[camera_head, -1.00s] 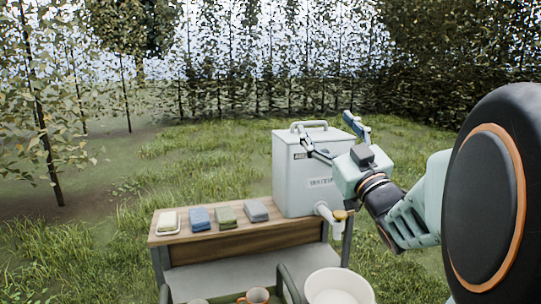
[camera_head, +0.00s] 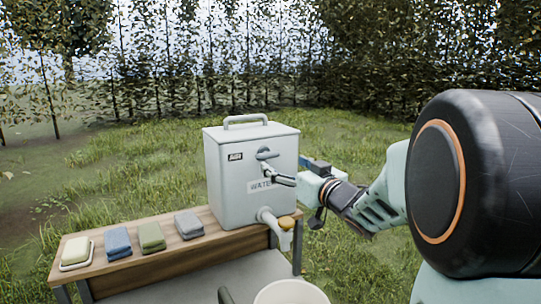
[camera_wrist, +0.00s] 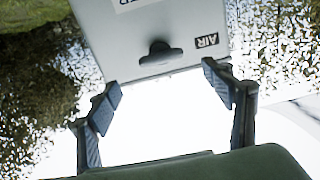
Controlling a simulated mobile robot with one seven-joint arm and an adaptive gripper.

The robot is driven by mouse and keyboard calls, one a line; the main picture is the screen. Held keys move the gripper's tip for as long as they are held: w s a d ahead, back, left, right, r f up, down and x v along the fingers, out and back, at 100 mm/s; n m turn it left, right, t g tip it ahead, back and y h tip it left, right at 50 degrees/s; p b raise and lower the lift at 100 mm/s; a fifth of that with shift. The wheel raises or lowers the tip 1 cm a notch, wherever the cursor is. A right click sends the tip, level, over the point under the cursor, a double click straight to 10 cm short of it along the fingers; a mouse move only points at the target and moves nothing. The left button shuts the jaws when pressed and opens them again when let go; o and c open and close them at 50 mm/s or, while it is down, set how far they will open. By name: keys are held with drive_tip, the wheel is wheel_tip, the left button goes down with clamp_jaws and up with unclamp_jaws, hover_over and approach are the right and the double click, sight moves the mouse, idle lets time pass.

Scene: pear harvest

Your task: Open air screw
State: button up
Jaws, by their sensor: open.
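The air screw (camera_head: 267,154) is a grey winged knob on the front of the light grey water container (camera_head: 232,190), right of the black "AIR" label (camera_head: 235,157). In the wrist view the air screw (camera_wrist: 160,53) shows upside down between and beyond the fingertips, near the container's edge. My gripper (camera_head: 275,174) is in front of the container, just below and right of the screw in the head view. In the wrist view my gripper (camera_wrist: 163,91) is open and empty, apart from the screw. One finger is partly hidden in the head view.
The container stands on a wooden shelf (camera_head: 190,246) with soap (camera_head: 76,251) and several folded cloths (camera_head: 152,236). A white basin (camera_head: 291,292) is below that.

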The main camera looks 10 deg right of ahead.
sight(270, 156)
drive_tip(key=p+x, duration=0.2)
drive_tip(key=x, duration=0.8)
drive_tip(key=shift+a, duration=0.1)
drive_tip(key=c, duration=1.2)
drive_tip(key=shift+o, duration=0.2)
drive_tip(key=shift+f, duration=0.1)
